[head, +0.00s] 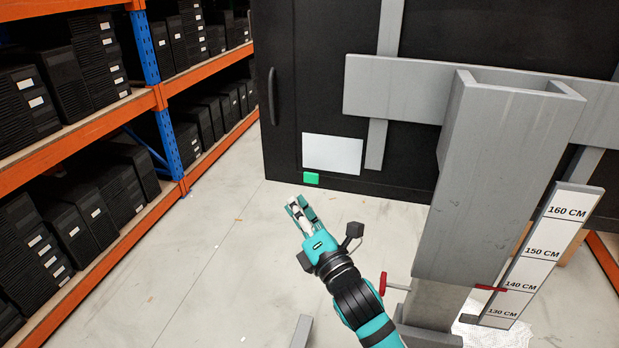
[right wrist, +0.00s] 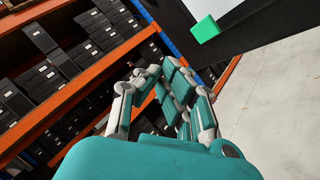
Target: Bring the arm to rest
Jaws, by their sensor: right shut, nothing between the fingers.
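My right gripper (head: 300,210) reaches up from the bottom of the head view, over the open floor and in front of the black cabinet. Its fingers are shut with nothing between them. In the right wrist view the fingers of the right gripper (right wrist: 160,72) come together at the tips, empty. The gripper is apart from the cabinet and the shelves. My left gripper is in neither view.
Orange and blue shelving (head: 160,95) with black computer cases stands at the left. A black cabinet (head: 283,150) bears a white panel (head: 332,154) and a green block (head: 311,179). A grey column (head: 490,190) and a height scale (head: 545,255) stand at the right. The floor (head: 215,250) at left centre is clear.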

